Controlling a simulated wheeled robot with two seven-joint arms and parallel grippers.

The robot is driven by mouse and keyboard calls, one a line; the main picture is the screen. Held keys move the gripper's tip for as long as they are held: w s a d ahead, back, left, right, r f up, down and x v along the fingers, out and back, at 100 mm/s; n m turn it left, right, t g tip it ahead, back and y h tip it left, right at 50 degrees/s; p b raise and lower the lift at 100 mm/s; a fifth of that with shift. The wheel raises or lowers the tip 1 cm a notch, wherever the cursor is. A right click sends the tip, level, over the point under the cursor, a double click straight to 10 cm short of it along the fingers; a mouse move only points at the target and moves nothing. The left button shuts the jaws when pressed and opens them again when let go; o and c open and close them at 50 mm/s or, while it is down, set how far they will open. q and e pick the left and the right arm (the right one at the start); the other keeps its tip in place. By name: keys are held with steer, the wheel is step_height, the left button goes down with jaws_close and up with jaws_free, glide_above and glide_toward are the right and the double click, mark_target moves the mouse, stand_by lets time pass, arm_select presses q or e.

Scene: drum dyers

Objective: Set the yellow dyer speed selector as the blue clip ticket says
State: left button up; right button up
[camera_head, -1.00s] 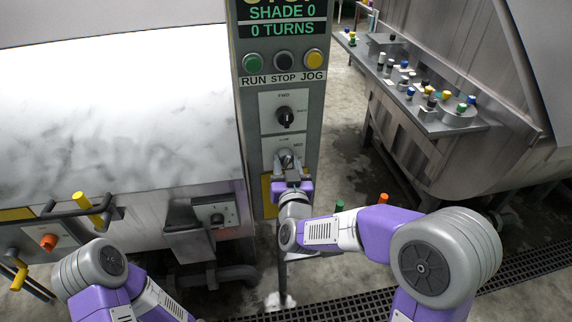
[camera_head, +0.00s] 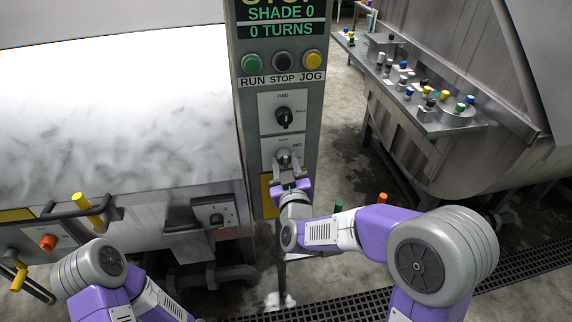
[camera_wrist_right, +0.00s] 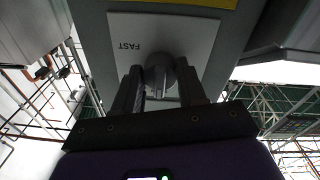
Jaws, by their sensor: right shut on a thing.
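The speed selector plate (camera_head: 267,147) is the lower of two white plates on a grey control post. Its round grey knob (camera_head: 284,155) is partly covered by my right gripper (camera_head: 285,163). In the right wrist view the knob (camera_wrist_right: 160,70) lies between the two dark fingers of my right gripper (camera_wrist_right: 162,82), which is shut on it. FAST reads upside down on the plate (camera_wrist_right: 185,27) in that view. The knob's pointing direction cannot be told. My left arm shows at lower left, with its gripper out of view. I see no blue clip ticket.
Above the selector is a black rotary switch (camera_head: 284,117), then green (camera_head: 250,61), black (camera_head: 281,61) and yellow (camera_head: 312,60) buttons. A yellow plate (camera_head: 267,196) is low on the post. Another knob box (camera_head: 215,215) stands left. Several coloured-cap bottles crowd the right bench (camera_head: 437,128).

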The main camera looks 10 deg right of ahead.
steer(key=shift+f, duration=0.1)
steer(key=o, duration=1.1)
steer(key=shift+c, duration=0.2)
steer(key=s, duration=0.7)
steer(key=shift+s+a+f+p, duration=0.15)
steer(key=shift+s+p, duration=0.15)
steer(key=shift+p, duration=0.05)
steer(key=shift+f, duration=0.1)
